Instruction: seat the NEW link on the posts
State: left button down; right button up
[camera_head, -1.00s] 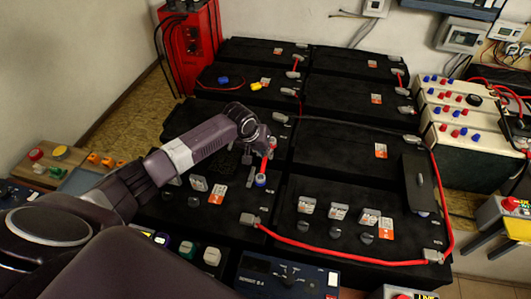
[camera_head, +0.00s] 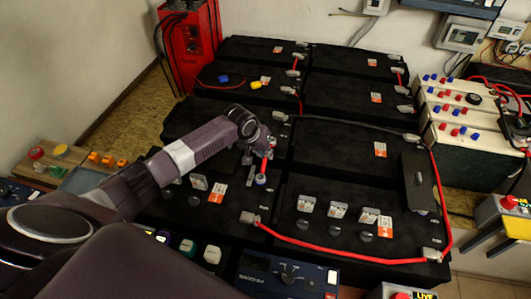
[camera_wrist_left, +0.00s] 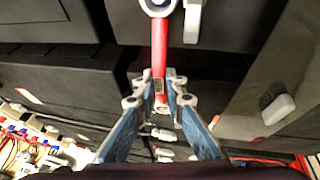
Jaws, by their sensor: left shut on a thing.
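The link is a red bar (camera_head: 264,167) with a ring at its near end. My left gripper (camera_head: 266,150) is shut on it above the middle-left battery. In the left wrist view the red bar (camera_wrist_left: 158,48) runs up from between the fingertips (camera_wrist_left: 160,88) of my left gripper to a pale ring with a dark blue centre (camera_wrist_left: 158,5). A light grey terminal piece (camera_wrist_left: 192,20) is beside the ring. I cannot tell whether the ring touches a post. The far end of the link is hidden by the gripper. My right gripper is not in view.
Black batteries (camera_head: 335,150) with grey terminals (camera_head: 250,218) fill the middle. A red cable (camera_head: 330,257) runs along the near-right battery. A dark upright block (camera_head: 417,183) stands at the right. A red cabinet (camera_head: 192,45) is at the back left.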

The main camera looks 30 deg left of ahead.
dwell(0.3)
pick_arm(q)
jog(key=c, duration=1.9)
grip_release()
jog(key=shift+o, duration=0.3)
jog(key=o, duration=0.3)
jog(key=shift+r+p, duration=4)
jog(key=shift+p, duration=0.35)
jog(key=shift+s+f, duration=0.1)
